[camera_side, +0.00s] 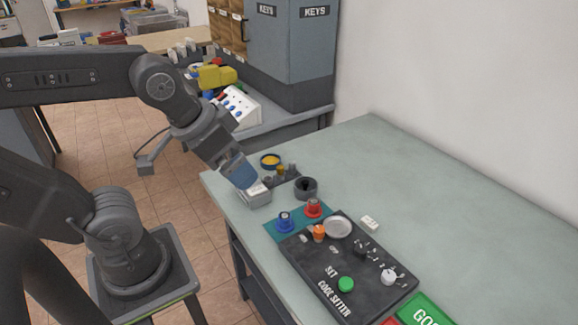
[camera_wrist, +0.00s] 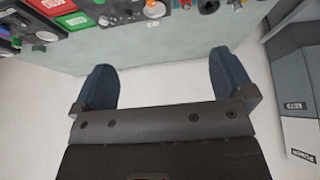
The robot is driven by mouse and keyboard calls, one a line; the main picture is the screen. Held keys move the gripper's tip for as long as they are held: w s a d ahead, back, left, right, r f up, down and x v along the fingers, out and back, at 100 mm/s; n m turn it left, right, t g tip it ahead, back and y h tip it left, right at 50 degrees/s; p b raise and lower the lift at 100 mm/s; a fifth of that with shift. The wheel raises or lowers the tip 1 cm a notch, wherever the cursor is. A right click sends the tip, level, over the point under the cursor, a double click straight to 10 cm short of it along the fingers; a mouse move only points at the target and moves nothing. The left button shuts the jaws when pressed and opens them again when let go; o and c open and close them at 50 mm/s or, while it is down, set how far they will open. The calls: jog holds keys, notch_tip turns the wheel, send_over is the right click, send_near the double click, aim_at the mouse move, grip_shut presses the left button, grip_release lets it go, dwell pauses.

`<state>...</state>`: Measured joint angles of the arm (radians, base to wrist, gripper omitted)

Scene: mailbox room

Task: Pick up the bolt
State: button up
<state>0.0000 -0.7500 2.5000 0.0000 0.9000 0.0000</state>
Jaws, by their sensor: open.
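My gripper (camera_side: 246,183) is at the table's near-left edge, pointing down, just over a small grey box (camera_side: 256,198) with a white top. I cannot tell whether they touch. In the wrist view the two blue fingers of my gripper (camera_wrist: 163,78) are spread wide, with only bare tabletop and wall between them. I cannot make out the bolt for certain. Several small metallic pieces (camera_side: 372,252) lie on the black Set Code Sitter board (camera_side: 320,285), too small to identify. No bolt shows between the fingers.
Beside my gripper stand a dark round cup (camera_side: 306,188), a yellow-topped tin (camera_side: 270,160) and small pegs. Blue (camera_side: 285,222) and red (camera_side: 313,208) knobs stand on a teal mat. A silver dish (camera_side: 338,228) is on the board. The table's far right is clear up to the wall.

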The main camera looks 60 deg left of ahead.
dwell(0.4)
jog(key=c, duration=1.3)
jog(key=n+g, duration=0.6)
jog(key=n, duration=1.5)
send_over(292, 162)
notch_tip(292, 162, down, 21)
jog(key=shift+f, duration=3.1)
